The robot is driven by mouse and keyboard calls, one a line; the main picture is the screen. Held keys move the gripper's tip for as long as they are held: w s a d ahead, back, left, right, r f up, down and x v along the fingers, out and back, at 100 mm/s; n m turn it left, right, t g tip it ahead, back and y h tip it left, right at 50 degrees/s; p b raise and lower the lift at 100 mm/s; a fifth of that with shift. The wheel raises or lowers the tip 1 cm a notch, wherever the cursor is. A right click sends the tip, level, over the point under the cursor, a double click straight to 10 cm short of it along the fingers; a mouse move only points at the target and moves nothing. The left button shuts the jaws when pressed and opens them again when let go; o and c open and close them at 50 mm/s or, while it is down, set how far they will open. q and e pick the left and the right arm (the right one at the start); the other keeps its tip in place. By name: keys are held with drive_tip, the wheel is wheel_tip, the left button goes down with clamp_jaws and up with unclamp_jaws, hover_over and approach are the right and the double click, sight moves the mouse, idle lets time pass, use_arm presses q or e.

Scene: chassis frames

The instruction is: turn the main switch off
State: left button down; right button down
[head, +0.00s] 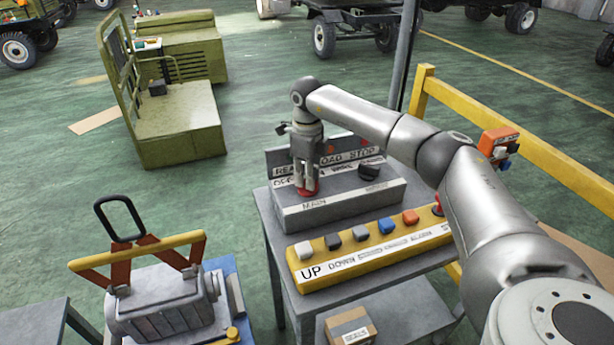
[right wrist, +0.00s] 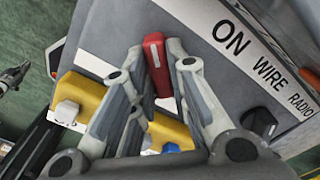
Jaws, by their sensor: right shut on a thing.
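The main switch has a red handle (head: 308,191) on a grey box (head: 345,203) with a "MAIN" label on its front. My right gripper (head: 306,182) comes down on the handle from above, and its fingers hide much of it in the head view. In the right wrist view the red handle (right wrist: 154,62) stands between the two fingertips of the right gripper (right wrist: 156,58), which is shut on it. The word "ON" shows on a white strip to the right of the handle there. My left gripper does not show clearly in either view.
A black knob (head: 370,171) sits to the right on the same box, by "WIRE RADIO". A yellow button panel (head: 372,258) with several coloured buttons lies in front. A yellow rail (head: 520,140) runs behind right.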

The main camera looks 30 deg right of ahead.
drive_tip(key=c, duration=1.4)
unclamp_jaws()
wheel_tip(320, 180, up, 12)
drive_tip(key=shift+r, duration=0.1)
